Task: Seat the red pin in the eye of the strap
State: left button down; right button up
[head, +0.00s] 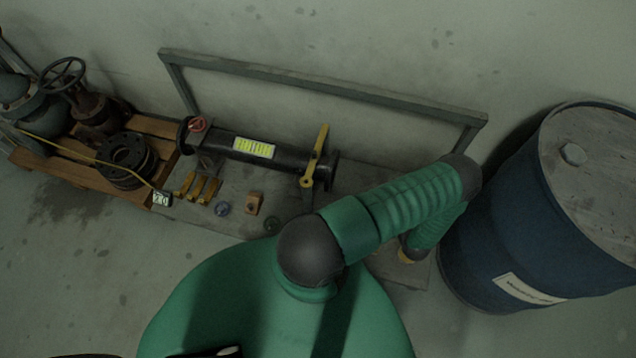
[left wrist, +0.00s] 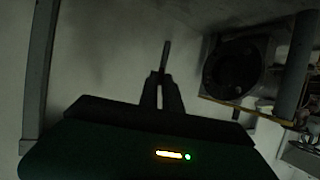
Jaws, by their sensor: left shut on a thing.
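A yellow strap (head: 317,150) crosses the right part of the dark pipe (head: 290,156) in the head view, with its round eye at the lower end (head: 307,183). My left gripper (left wrist: 161,78) is shut on a thin pin (left wrist: 165,55) that points away from the camera. The pin's colour is lost in the dark. I cannot make out the eye there. My right gripper is not in view.
A grey frame (head: 320,82) stands behind the pipe. A blue drum (head: 510,230) is at the right. Yellow blocks (head: 197,186) and an orange block (head: 254,203) lie in front of the pipe. A pallet (head: 60,158) with valves is at the left.

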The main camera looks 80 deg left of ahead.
pick_arm(q)
jog(key=s+a+r+n+g+h+p, duration=0.3)
jog(key=s+r+n+g, duration=0.35)
jog(key=s, duration=0.65)
jog(key=s+a+r+n+g+h+p, duration=0.3)
jog(key=s+r+n+g, duration=0.4)
jog(key=s, duration=0.5)
notch_tip(320, 180, down, 8)
jog(key=m+t+b, duration=0.1)
jog(key=b, duration=0.3)
jog(key=shift+s+f+m+y, duration=0.15)
jog(key=shift+m+y, duration=0.15)
jog(key=shift+m, duration=0.05)
jog(key=shift+f+t, duration=0.1)
jog(key=shift+t, duration=0.15)
jog(key=c, duration=1.5)
grip_release()
jog(key=shift+c, duration=0.2)
